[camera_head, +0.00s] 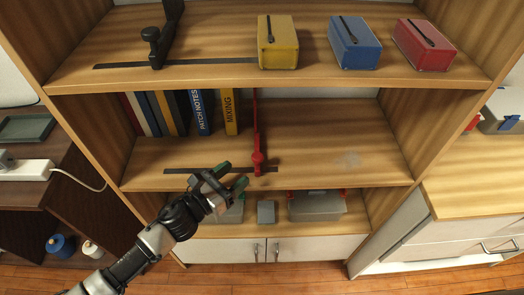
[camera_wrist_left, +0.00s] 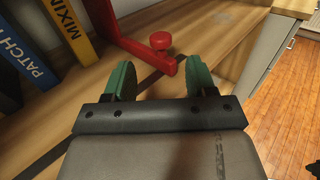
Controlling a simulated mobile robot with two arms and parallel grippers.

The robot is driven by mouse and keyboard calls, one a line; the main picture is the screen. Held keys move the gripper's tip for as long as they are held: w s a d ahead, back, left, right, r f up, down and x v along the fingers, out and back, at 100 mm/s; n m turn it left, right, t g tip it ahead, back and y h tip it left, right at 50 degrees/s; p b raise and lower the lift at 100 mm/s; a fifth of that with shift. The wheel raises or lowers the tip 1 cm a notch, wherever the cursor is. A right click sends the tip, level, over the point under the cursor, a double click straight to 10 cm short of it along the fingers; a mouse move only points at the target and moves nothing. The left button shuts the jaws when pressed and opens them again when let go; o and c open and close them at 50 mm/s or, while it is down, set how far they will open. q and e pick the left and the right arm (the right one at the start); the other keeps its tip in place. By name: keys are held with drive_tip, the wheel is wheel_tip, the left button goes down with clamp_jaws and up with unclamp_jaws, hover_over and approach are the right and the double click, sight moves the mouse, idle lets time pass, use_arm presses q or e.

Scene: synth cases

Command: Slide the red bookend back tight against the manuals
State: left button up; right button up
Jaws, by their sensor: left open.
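The red bookend (camera_head: 257,158) stands upright on the middle shelf, to the right of the manuals, with a narrow gap between them. Its front end, with a round knob (camera_wrist_left: 160,40), lies over a dark strip on the shelf. The manuals are a leaning row of several books; the yellow MIXING book (camera_head: 230,112) is nearest the bookend, beside the blue PATCH NOTES book (camera_head: 201,112). My left gripper (camera_head: 230,177) is open and empty at the shelf's front edge. In the left wrist view its green fingertips (camera_wrist_left: 160,78) are apart, with the bookend's red foot just ahead.
The dark strip (camera_head: 190,170) runs along the front of the middle shelf. The shelf right of the bookend is clear. Yellow (camera_head: 278,45), blue (camera_head: 354,45) and red (camera_head: 425,46) boxes stand on the upper shelf. Grey boxes (camera_head: 316,207) sit below.

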use_arm(q)
drive_tip(key=p+x, duration=0.1)
drive_tip(key=x, duration=0.9)
drive_tip(key=shift+w+d, duration=0.15)
drive_tip(key=shift+d, duration=0.05)
